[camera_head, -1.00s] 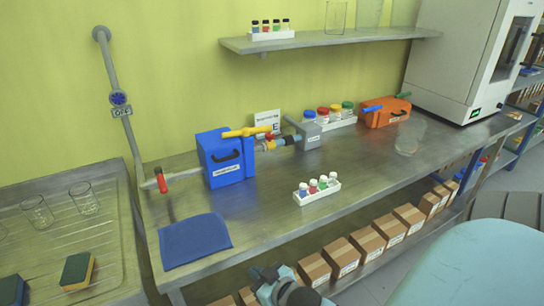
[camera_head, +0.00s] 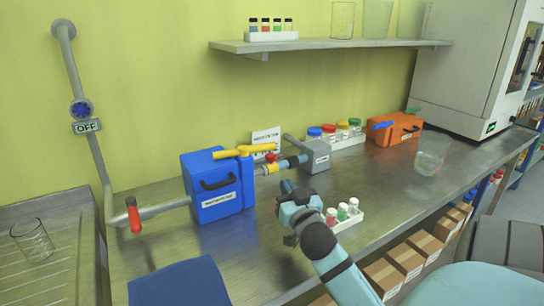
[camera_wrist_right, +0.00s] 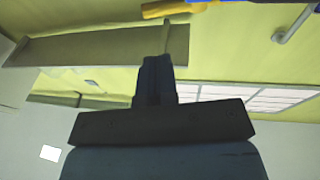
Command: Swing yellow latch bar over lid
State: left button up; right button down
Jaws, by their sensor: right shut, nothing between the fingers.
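The yellow latch bar (camera_head: 245,152) lies along the top of the blue box (camera_head: 217,188), which has a black handle and stands on the steel bench. A yellow bar end (camera_wrist_right: 172,9) also shows at the top edge of the right wrist view, beside a bit of blue. My right gripper (camera_head: 288,188) is above the bench, in front and to the right of the blue box, apart from the bar. It is shut and empty; in the right wrist view its dark fingers (camera_wrist_right: 155,80) are together. My left gripper is not in view.
A pipe with a red handle (camera_head: 134,215) joins the blue box's left side. A grey box (camera_head: 316,156) connects on its right by a valved pipe. A white vial rack (camera_head: 349,220) stands close by my right arm. A blue mat (camera_head: 180,284) lies at the front left.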

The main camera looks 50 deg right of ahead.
aim_at(266, 150)
pick_arm(q)
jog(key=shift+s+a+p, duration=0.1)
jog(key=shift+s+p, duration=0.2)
jog(key=shift+p, duration=0.1)
pick_arm(e)
jog(key=x, duration=1.3)
jog(key=shift+w+r, duration=0.1)
jog(key=shift+r, duration=0.05)
